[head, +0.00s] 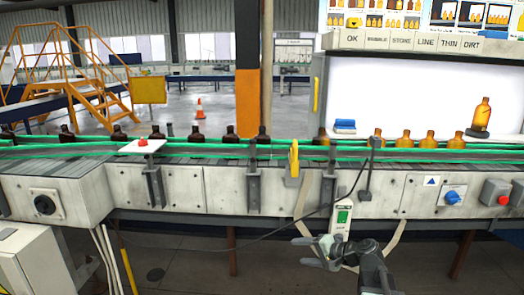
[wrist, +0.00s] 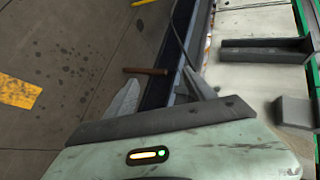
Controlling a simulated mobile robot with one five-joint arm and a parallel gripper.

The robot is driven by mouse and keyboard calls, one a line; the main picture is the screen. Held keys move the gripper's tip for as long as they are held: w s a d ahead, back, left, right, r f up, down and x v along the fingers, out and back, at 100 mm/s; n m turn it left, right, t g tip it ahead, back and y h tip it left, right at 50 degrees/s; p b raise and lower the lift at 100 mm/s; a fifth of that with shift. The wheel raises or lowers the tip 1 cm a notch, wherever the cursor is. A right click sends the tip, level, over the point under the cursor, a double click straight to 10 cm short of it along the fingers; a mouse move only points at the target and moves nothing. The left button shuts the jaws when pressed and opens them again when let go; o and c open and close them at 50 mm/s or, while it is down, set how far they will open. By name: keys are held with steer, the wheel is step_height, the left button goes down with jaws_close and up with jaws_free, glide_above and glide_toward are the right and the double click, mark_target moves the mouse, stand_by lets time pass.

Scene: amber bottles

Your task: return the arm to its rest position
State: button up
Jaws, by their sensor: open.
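My gripper (head: 298,252) is in front of the conveyor's lower edge in the head view, with my arm reaching in from the bottom right. In the wrist view my gripper (wrist: 160,76) has its two grey fingers spread apart. I see nothing held between them; the floor and the conveyor's side edge show past them. The amber bottles (head: 430,139) stand upright in a row on the conveyor (head: 230,188), well above and behind my gripper. Those on the left look dark, those on the right glow orange.
A red button (head: 503,200) and a blue switch (head: 453,198) are at right. The floor (head: 185,257) below is open.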

steer(key=s+a+f+n+g+h, duration=0.4)
steer(key=s+a+f+n+g, duration=0.1)
steer(key=s+a+f, duration=0.35)
steer(key=s+d+f+n+g+h, duration=0.2)
steer(key=s+d+f+g+h, duration=0.15)
steer(key=s+d+h, duration=0.55)
step_height(320, 180, up, 22)
steer(key=w+d+y+p, duration=0.1)
steer(key=y+p, duration=0.2)
steer(key=p, duration=2)
steer(key=shift+w+d, duration=0.25)
steer(key=shift+d, duration=0.1)
steer(key=shift+r, duration=0.1)
